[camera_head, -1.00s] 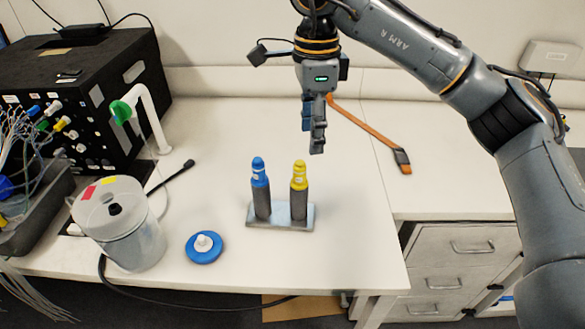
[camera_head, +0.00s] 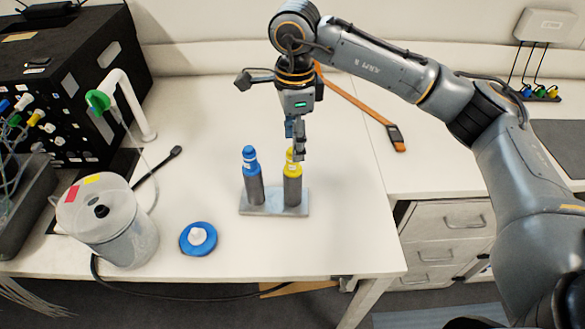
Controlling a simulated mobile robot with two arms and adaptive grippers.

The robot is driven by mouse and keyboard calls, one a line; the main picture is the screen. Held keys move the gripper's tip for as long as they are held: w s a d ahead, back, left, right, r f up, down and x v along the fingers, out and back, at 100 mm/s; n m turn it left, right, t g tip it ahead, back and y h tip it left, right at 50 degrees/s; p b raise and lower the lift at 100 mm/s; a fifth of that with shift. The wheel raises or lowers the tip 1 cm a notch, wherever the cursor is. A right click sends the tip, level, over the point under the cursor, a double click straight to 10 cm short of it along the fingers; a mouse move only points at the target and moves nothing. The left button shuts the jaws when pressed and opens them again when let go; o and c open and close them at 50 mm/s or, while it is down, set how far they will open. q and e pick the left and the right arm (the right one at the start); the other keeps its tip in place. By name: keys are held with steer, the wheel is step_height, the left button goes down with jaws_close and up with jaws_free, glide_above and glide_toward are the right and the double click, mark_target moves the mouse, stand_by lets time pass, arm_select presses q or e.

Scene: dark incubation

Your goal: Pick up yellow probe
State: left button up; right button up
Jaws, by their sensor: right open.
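The yellow probe (camera_head: 292,185) has a yellow top and a grey lower body. It stands upright in a small metal holder (camera_head: 274,210), to the right of a blue-topped probe (camera_head: 253,178). My right gripper (camera_head: 296,150) points down at the top of the yellow probe. Its fingers overlap the yellow top in the picture and hide part of it. The gripper is open and not closed on the probe. I cannot tell whether a finger touches it. My left gripper is not in view.
A blue disc with a white knob (camera_head: 198,238) lies left of the holder. A clear lidded jar (camera_head: 110,225) and a black box (camera_head: 65,85) stand at the left. The bench right of the holder is clear.

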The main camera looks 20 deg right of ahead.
mark_target(293, 177)
step_height(293, 177, down, 4)
steer(key=shift+s+a+r+p, duration=0.1)
steer(key=shift+a+r+p, duration=0.1)
steer(key=shift+p, duration=0.75)
steer(key=shift+f, duration=0.45)
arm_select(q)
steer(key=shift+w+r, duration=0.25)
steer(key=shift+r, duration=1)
arm_select(e)
jaws_close()
